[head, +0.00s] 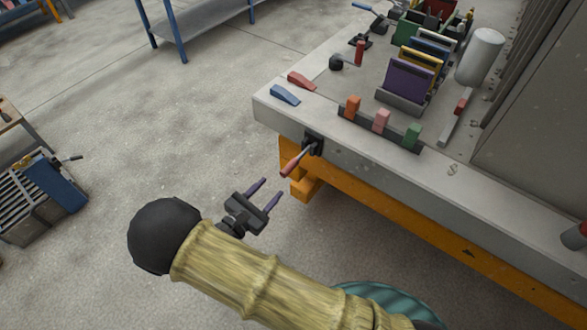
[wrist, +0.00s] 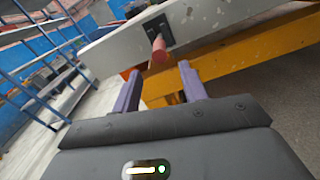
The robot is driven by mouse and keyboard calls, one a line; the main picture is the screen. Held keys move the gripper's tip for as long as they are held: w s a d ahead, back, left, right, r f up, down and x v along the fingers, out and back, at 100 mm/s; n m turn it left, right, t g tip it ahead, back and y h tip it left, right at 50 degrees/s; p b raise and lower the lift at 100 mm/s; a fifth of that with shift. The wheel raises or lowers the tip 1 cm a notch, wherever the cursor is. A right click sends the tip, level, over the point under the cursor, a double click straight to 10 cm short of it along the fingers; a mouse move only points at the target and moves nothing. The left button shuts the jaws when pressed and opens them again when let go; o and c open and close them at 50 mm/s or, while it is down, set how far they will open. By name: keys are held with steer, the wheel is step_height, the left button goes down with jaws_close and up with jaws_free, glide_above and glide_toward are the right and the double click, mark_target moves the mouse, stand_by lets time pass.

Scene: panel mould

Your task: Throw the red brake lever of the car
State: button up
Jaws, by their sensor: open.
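The red brake lever (head: 292,164) sticks out from a dark bracket (head: 313,143) on the front side of the grey car, near its left corner. It points out and down to the left in the head view. In the wrist view the lever's red handle (wrist: 159,50) points toward the camera, beyond the fingertips and roughly between them. My gripper (head: 264,188) is open and empty, with two purple fingers. It is a short way from the lever, to its lower left in the head view, apart from it. In the wrist view the gripper (wrist: 160,85) shows both fingers spread.
The car's grey top (head: 330,95) carries red and blue wedges, three coloured blocks, panels in a rack and a white cylinder (head: 480,56). An orange beam (head: 400,210) runs under its edge. A slatted crate (head: 40,205) stands at far left. The floor between is clear.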

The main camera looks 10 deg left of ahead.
mark_target(289, 169)
steer(key=x, duration=0.9)
steer(key=shift+w+d, duration=0.15)
steer(key=shift+w, duration=0.2)
